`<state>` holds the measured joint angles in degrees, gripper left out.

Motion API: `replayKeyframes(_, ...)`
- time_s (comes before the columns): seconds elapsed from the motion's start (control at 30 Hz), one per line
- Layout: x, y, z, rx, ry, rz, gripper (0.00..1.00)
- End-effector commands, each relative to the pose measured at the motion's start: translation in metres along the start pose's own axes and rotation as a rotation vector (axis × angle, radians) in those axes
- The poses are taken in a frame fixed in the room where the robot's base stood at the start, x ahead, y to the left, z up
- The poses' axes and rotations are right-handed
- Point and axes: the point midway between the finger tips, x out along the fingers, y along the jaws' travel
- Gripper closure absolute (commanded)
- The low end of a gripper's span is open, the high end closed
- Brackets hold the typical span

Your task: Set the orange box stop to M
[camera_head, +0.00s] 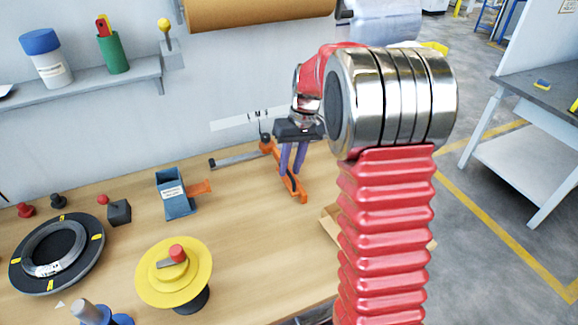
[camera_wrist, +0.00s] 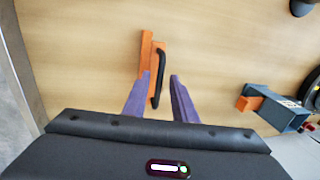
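The orange box stop (camera_head: 290,184) lies on the bench below my gripper, at the right end of a dark grey rail (camera_head: 236,160). In the wrist view it is an orange bar (camera_wrist: 146,52) with a black handle (camera_wrist: 161,80). A white strip (camera_head: 232,122) with an "M" is on the wall behind; its other marks are partly hidden. My gripper (camera_wrist: 160,75) has two purple fingers standing apart, with the black handle between them, nearer the left finger. In the head view my gripper (camera_head: 293,168) points down over the stop. Contact cannot be told.
A blue-grey dispenser (camera_head: 178,205) with an orange tongue stands left of the stop. A yellow disc with a red knob (camera_head: 174,272) and a black ring turntable (camera_head: 57,252) are farther left. A shelf (camera_head: 95,85) is above. The bench between disc and stop is clear.

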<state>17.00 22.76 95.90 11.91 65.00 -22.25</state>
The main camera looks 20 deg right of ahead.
Motion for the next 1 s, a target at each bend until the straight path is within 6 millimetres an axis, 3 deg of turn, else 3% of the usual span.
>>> replayKeyframes(0.27, 0.0, 0.0, 0.0, 0.0, -0.002, 0.0, 0.73)
replayKeyframes(0.47, -0.011, 0.0, 0.0, 0.0, 0.001, 0.0, 0.73)
replayKeyframes(1.0, -0.099, 0.001, -0.001, 0.001, 0.002, 0.001, 0.73)
